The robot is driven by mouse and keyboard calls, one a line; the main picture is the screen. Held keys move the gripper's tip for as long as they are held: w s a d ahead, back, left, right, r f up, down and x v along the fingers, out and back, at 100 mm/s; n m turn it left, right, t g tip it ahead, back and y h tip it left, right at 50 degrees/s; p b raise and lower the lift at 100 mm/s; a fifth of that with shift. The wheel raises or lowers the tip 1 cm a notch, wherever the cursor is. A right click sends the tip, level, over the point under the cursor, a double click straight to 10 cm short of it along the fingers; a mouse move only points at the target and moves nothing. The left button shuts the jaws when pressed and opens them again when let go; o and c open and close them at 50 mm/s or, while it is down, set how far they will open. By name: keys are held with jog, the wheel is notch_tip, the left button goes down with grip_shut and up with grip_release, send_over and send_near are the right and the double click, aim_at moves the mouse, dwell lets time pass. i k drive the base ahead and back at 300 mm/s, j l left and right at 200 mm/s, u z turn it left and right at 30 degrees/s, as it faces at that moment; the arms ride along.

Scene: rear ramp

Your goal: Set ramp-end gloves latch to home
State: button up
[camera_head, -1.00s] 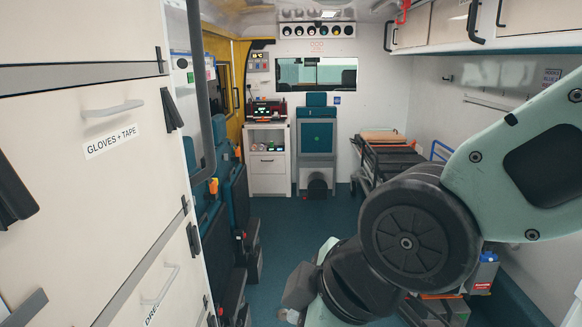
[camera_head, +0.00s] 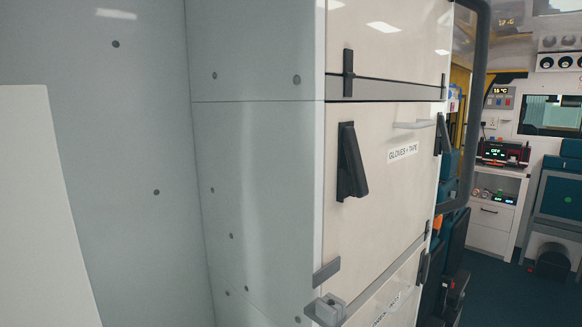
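The pale front labelled GLOVES + TAPE (camera_head: 376,190) is in the middle of the head view. Its near, ramp-end latch (camera_head: 351,164) is a black lever at the front's left edge. It leans a little, its lower end toward the right, and stands out from the panel. A second black latch (camera_head: 441,133) is at the front's far right edge, also tilted. A pale bar handle (camera_head: 413,124) sits above the label. Nothing touches the near latch. My gripper is not in view.
A black latch (camera_head: 348,72) above stands upright across the seam. A grey bracket (camera_head: 326,272) and a light grey block (camera_head: 326,308) jut out at the lower left corner. Grey wall panels (camera_head: 255,180) flank the cabinet. The aisle floor (camera_head: 500,290) is at the right.

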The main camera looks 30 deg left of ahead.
aim_at(358, 181)
jog(key=u, duration=0.95)
